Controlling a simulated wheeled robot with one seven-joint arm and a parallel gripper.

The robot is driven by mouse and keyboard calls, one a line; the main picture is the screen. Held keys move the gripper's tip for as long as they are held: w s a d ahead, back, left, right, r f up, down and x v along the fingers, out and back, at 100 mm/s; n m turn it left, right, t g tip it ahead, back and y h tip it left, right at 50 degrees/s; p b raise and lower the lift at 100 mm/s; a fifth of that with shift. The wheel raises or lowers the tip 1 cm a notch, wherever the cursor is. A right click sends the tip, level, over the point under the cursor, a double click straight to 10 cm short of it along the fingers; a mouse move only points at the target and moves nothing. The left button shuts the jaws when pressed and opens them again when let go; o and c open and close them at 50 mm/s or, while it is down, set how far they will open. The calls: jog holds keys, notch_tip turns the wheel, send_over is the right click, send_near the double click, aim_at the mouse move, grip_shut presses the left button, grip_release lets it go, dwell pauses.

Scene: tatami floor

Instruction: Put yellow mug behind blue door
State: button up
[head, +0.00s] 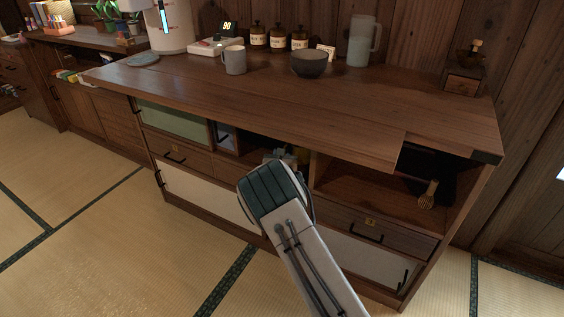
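A dull yellow object (302,155), perhaps the yellow mug, shows in a dark open compartment of the wooden cabinet, mostly hidden behind my arm. My gripper (283,154) is at the mouth of that compartment, close to the yellow object. My own wrist blocks most of the view, so I cannot tell whether the fingers are open or touch it. A narrow bluish panel (226,136), apparently the blue door, stands left of the compartment. It seems swung outward, but shadow makes this hard to tell.
The cabinet top (330,98) overhangs the compartments. It carries a grey mug (234,60), a dark bowl (310,64), a pitcher (362,42) and several jars. A green panel (173,122) is at left. Tatami floor (120,250) is clear in front.

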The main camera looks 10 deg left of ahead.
jog(key=s+p, duration=0.2)
jog(key=s, duration=0.7)
jog(key=shift+d, duration=0.25)
